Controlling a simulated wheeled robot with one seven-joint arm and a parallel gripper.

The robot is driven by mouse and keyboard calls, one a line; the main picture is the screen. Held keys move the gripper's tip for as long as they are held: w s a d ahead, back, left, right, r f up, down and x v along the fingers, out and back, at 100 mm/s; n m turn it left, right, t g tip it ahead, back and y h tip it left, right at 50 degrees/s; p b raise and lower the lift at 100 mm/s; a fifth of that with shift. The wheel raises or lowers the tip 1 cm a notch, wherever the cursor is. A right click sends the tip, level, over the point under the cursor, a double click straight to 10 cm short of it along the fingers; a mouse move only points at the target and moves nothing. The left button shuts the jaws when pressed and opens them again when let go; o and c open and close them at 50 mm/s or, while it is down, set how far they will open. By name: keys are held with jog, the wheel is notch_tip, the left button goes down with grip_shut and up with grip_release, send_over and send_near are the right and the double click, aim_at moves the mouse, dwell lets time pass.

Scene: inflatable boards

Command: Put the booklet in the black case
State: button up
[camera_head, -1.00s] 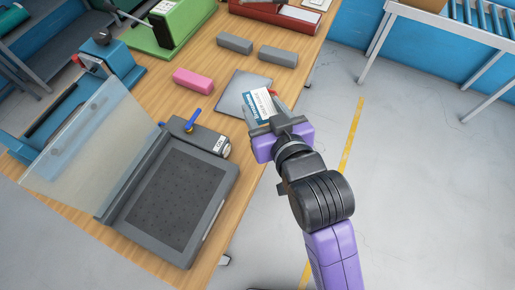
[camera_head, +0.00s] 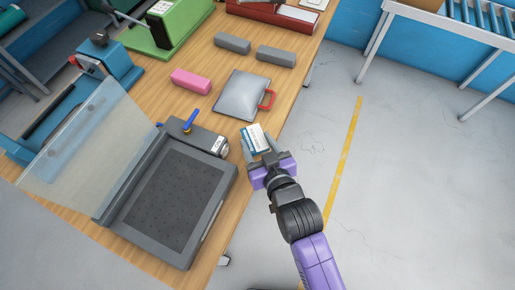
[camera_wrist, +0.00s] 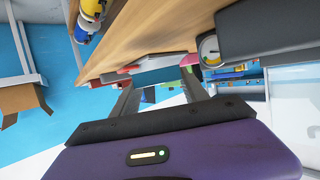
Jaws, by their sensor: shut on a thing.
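The booklet (camera_head: 255,138), white with a blue edge, is at the tip of my gripper (camera_head: 259,154), by the right edge of the wooden table. My gripper is shut on it; the fingers cover its near end. I cannot clearly make out the booklet in the wrist view, where my gripper (camera_wrist: 160,95) points away from the camera. No plainly black case shows. A dark grey, shallow box (camera_head: 172,198) with a clear raised lid (camera_head: 82,150) stands open and empty to the left of my gripper.
A silver flat case (camera_head: 241,95) with a red handle lies beyond the booklet. A pink block (camera_head: 191,81) and two grey blocks (camera_head: 232,43) (camera_head: 276,56) lie farther back. A blue-handled valve (camera_head: 192,122) stands up behind the open box.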

jog(key=shift+f, duration=1.9)
jog(key=shift+f, duration=0.1)
jog(key=o, duration=1.4)
jog(key=shift+c, duration=0.2)
jog(key=shift+s+r, duration=0.1)
jog(key=shift+r, duration=0.1)
jog(key=b+v, duration=0.1)
jog(key=v, duration=1.1)
jog(key=shift+f, duration=0.1)
